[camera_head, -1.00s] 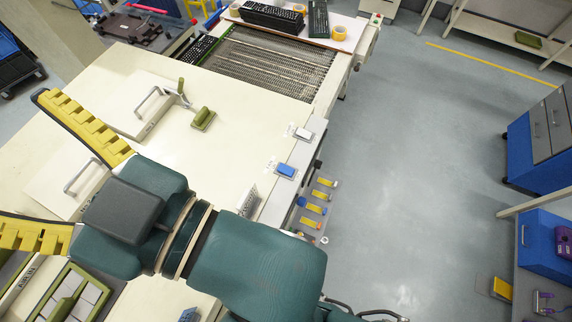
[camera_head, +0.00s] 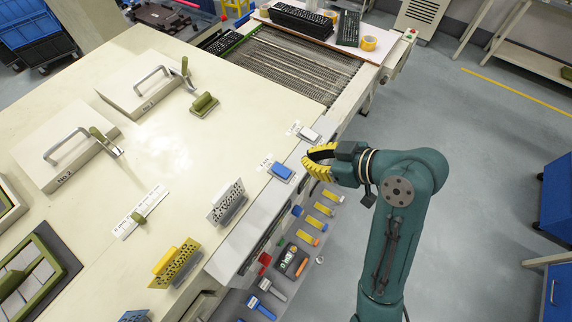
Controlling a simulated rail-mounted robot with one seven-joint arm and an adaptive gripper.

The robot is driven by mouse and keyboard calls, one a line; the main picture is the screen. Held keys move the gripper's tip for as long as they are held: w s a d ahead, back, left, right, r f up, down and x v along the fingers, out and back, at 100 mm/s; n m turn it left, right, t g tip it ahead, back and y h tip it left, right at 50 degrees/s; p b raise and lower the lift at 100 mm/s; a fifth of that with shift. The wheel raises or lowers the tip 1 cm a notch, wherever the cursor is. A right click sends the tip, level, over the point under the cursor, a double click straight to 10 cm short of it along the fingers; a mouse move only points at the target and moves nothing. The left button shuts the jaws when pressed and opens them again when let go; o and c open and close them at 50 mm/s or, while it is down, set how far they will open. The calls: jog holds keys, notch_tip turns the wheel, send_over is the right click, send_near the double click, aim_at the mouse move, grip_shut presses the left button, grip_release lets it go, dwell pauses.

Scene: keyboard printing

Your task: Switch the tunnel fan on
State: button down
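A blue rocker switch (camera_head: 282,171) and a white rocker switch (camera_head: 309,135) sit on the right edge strip of the cream machine, each beside a small label too small to read. An olive lever knob (camera_head: 204,104) is on the machine top, and a small olive toggle (camera_head: 138,216) stands on a labelled strip. My gripper (camera_head: 307,158) has yellow ribbed fingers and is between the two switches in the picture, just to their right. Its fingertips seem close together, but their gap is unclear. I see nothing held. Contact with a switch cannot be told.
Two handled lids, No.1 (camera_head: 143,98) and No.2 (camera_head: 65,160), lie at left. Several tools hang below the machine's edge, near a multimeter (camera_head: 291,262).

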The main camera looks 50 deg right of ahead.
dwell(0.3)
jog(key=p, duration=0.2)
send_over(280, 166)
jog(key=s, duration=0.1)
notch_tip(280, 166, down, 5)
jog(key=shift+f, duration=0.1)
jog(key=f, duration=0.2)
jog(key=w+f, duration=0.1)
jog(key=f, duration=0.1)
jog(key=shift+f+p, duration=0.15)
jog(key=shift+p, duration=0.25)
